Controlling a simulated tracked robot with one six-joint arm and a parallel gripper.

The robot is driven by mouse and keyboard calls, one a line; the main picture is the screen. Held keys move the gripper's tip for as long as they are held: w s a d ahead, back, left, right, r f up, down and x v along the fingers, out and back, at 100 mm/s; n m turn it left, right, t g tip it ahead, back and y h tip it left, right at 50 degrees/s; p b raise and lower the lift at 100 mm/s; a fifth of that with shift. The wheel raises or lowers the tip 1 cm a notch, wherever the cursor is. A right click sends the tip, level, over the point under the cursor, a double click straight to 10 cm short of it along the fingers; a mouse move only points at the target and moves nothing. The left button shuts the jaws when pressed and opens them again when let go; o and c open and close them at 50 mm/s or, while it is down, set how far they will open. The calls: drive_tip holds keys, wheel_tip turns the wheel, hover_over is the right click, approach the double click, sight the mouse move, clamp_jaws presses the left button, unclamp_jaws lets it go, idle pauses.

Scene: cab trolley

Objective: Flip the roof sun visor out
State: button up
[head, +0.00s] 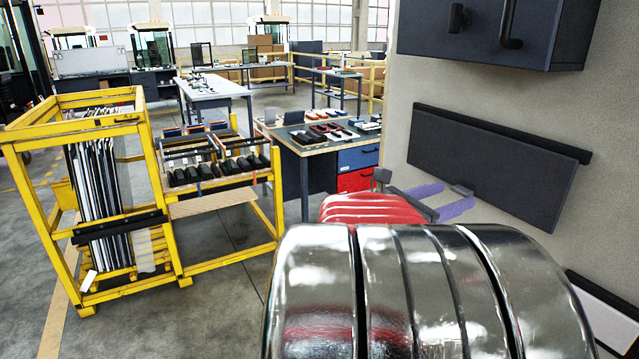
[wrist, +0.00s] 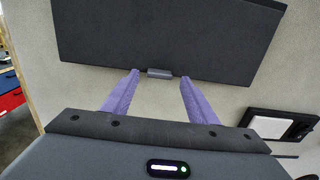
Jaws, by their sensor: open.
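The sun visor (head: 490,165) is a flat dark grey panel against the beige wall in the head view, with a dark bar along its upper edge. It fills the top of the wrist view (wrist: 170,35). A small grey tab (wrist: 160,73) sits at the middle of its lower edge; it also shows in the head view (head: 462,190). My gripper (wrist: 159,76) is open, with its two purple fingers pointing at the lower edge. The fingertips lie on either side of the tab, with gaps visible. In the head view, my gripper (head: 457,192) is partly hidden behind my arm.
A dark cabinet (head: 490,30) with handles hangs above the visor. A black-framed white panel (wrist: 280,125) is on the wall at lower right. Yellow trolleys (head: 120,200) and a workbench (head: 320,140) stand left, with open floor between.

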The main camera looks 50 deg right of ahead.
drive_tip(key=shift+x, duration=0.9)
drive_tip(key=shift+c, duration=0.5)
clamp_jaws()
drive_tip(key=shift+s+d, duration=0.15)
